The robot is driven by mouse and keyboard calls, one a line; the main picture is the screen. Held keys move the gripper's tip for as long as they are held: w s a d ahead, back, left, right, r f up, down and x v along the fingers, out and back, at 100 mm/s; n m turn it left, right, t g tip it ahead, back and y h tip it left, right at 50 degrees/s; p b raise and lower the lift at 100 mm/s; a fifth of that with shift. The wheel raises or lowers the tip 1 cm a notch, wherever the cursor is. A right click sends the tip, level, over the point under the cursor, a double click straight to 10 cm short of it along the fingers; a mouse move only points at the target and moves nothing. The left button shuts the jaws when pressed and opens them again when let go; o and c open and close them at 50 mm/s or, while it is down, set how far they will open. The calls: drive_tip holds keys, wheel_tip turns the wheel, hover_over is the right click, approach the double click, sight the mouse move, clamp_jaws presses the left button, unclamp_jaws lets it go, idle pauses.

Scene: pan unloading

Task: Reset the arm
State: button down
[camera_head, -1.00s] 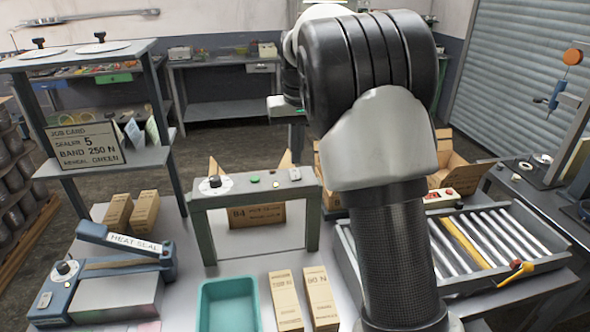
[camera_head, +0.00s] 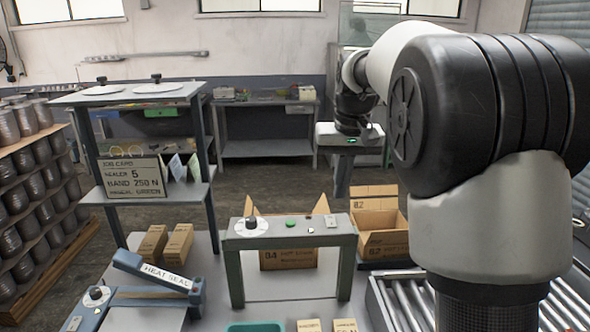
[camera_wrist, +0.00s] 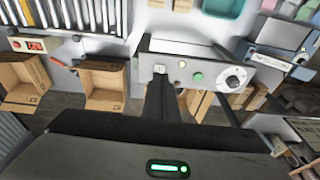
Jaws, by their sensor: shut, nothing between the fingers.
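My arm fills the right part of the head view, bent at its large black joint. Its far end hangs above and behind the bench, left of that joint. My gripper's pale hand (camera_head: 349,135) with a green light shows there, but its fingers are too small to make out. In the wrist view the hand's grey body crosses the bottom. My gripper's dark fingers (camera_wrist: 161,82) are together and empty, in front of a grey control frame (camera_wrist: 200,65). They seem apart from it, though the depth is hard to judge.
The control frame (camera_head: 291,233) stands on the bench, with a heat sealer (camera_head: 150,283) to its left. Open cartons (camera_head: 378,228) sit behind it, and a roller conveyor (camera_head: 397,304) is at right. A shelf with a job card (camera_head: 133,177) stands at left.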

drive_tip(key=s+r+t, duration=0.2)
drive_tip(key=s+r, duration=0.1)
drive_tip(key=s, duration=1.4)
drive_tip(key=s+f+t, duration=0.1)
drive_tip(key=s+f, duration=0.5)
drive_tip(key=s, duration=0.6)
drive_tip(key=shift+s+a, duration=0.2)
drive_tip(key=shift+a, duration=0.05)
